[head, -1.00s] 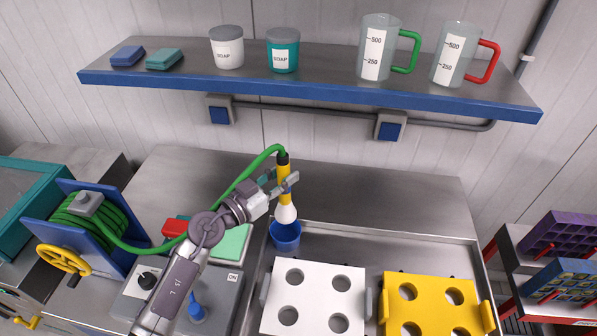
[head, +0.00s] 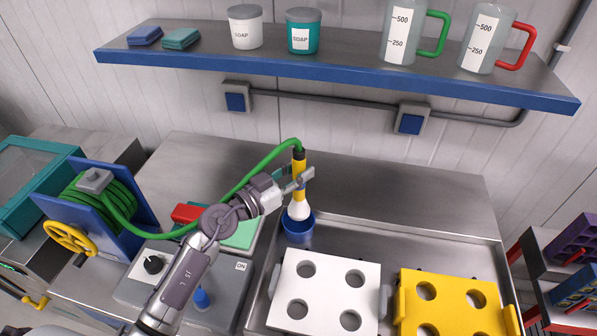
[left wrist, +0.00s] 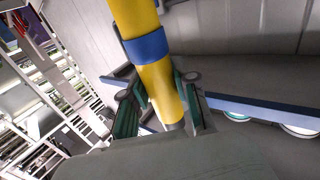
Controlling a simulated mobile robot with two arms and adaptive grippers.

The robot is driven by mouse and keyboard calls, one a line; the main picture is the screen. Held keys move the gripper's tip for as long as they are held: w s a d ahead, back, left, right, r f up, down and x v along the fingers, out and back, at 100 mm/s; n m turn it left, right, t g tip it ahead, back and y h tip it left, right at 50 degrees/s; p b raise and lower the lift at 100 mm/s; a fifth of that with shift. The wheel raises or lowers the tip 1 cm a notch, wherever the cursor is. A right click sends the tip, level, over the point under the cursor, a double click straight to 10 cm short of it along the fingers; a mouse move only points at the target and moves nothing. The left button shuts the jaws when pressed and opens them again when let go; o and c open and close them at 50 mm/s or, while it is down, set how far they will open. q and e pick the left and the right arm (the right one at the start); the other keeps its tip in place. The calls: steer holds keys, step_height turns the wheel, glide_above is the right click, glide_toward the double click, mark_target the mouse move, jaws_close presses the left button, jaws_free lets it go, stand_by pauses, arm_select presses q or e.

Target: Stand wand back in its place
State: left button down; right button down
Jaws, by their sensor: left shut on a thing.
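The wand (head: 299,167) has a yellow body with a blue band, a white flared head and a green hose from its black top. It is close to upright, with its white head in or just over the mouth of the blue cup (head: 298,233). Which of these it is, I cannot tell. My left gripper (head: 297,179) is shut on the wand's yellow body. In the left wrist view the wand (left wrist: 158,75) runs between the two fingers of the gripper (left wrist: 165,105). My right gripper is not in view.
The hose runs left to a blue reel (head: 140,205) with a yellow handwheel. A white holed tray (head: 325,290) and a yellow one (head: 455,315) lie in the steel basin (head: 420,232). A shelf (head: 330,75) with soap tubs and jugs hangs above. A grey control box (head: 222,290) stands in front.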

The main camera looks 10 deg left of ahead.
mark_target(294, 196)
arm_select(q)
steer(key=shift+f+b, duration=0.45)
steer(key=shift+f, duration=0.45)
steer(key=shift+f+b, duration=0.85)
steer(key=shift+f, duration=1.45)
steer(key=shift+f+b, duration=0.45)
steer(key=shift+f, duration=0.05)
steer(key=shift+c, duration=1.6)
jaws_free()
steer(key=shift+f, duration=0.1)
